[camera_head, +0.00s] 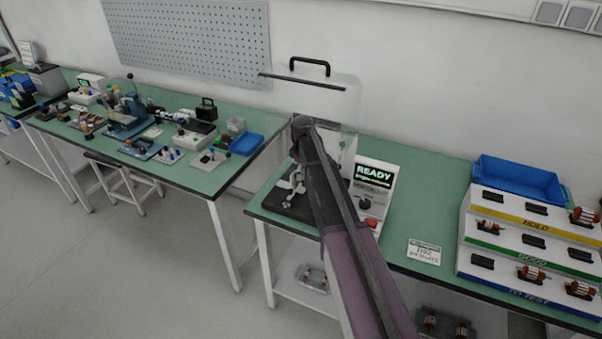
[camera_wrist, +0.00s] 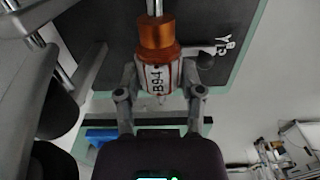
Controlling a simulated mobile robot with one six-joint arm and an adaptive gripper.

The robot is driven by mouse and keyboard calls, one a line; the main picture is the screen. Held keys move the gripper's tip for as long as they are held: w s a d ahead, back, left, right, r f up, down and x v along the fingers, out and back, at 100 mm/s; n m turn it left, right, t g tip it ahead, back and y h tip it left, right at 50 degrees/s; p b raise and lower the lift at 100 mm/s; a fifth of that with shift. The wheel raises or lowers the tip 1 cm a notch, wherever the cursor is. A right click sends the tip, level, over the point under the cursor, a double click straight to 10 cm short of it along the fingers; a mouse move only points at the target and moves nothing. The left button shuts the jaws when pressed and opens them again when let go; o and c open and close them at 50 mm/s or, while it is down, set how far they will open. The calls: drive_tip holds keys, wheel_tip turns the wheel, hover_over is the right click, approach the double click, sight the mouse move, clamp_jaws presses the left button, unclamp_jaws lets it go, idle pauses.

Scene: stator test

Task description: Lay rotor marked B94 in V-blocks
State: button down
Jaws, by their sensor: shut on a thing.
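The rotor marked B94 (camera_wrist: 157,78) shows in the wrist view, with a white label, an orange-copper winding and a silver shaft pointing to the top of the picture. My gripper (camera_wrist: 158,88) is shut on its labelled body, one finger on each side. The rotor is over or near a dark plate (camera_wrist: 118,48) with white lettering; I cannot tell whether it touches anything. In the head view my arm covers much of the black-based test stand (camera_head: 283,206). Pale metal parts there are too small to tell V-blocks from gripper fingers, and the rotor is not distinguishable.
A clear guard with a black handle (camera_head: 310,66) stands up behind the stand. A control box (camera_head: 376,178) reading READY is close on the right. A tiered rack (camera_head: 500,255) holds several rotors, with a blue bin (camera_head: 517,180) behind. Green bench between box and rack is mostly free.

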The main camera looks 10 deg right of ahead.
drive_tip(key=shift+f, duration=0.3)
drive_tip(key=shift+f+b, duration=1.25)
drive_tip(key=shift+b, duration=0.1)
idle(1.2)
drive_tip(key=shift+c, duration=0.7)
unclamp_jaws()
drive_tip(key=shift+s, duration=0.1)
drive_tip(key=shift+r, duration=0.1)
